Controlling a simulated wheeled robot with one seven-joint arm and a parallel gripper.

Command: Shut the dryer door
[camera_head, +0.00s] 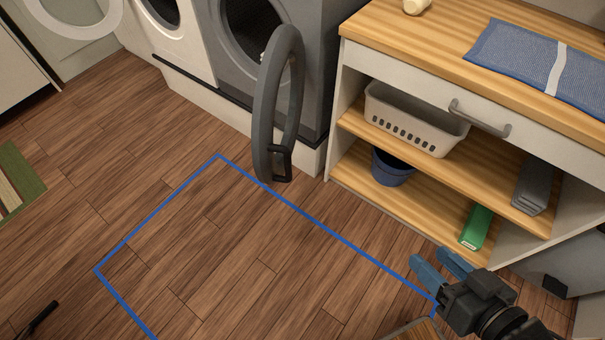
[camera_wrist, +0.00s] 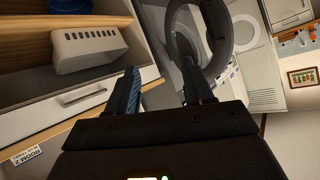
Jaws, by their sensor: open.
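The dryer (camera_head: 325,50) is the grey machine at the top middle of the head view. Its round dark grey door (camera_head: 265,110) stands wide open, swung out toward me, with a black handle (camera_head: 281,165) at its free edge. The drum opening shows behind it. The door ring also shows in the wrist view (camera_wrist: 237,35), beyond the fingers. My gripper (camera_head: 440,264) is at the lower right of the head view, apart from the door and to its right. Its blue fingers are open with nothing between them. The fingers also show in the wrist view (camera_wrist: 160,90).
A white washer (camera_head: 180,45) stands left of the dryer. A shelf unit (camera_head: 390,40) with a wooden top stands at the right, holding a basket (camera_head: 415,120), a blue bucket (camera_head: 390,168) and a green box (camera_head: 477,227). Blue tape (camera_head: 158,210) outlines clear wooden floor before the dryer.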

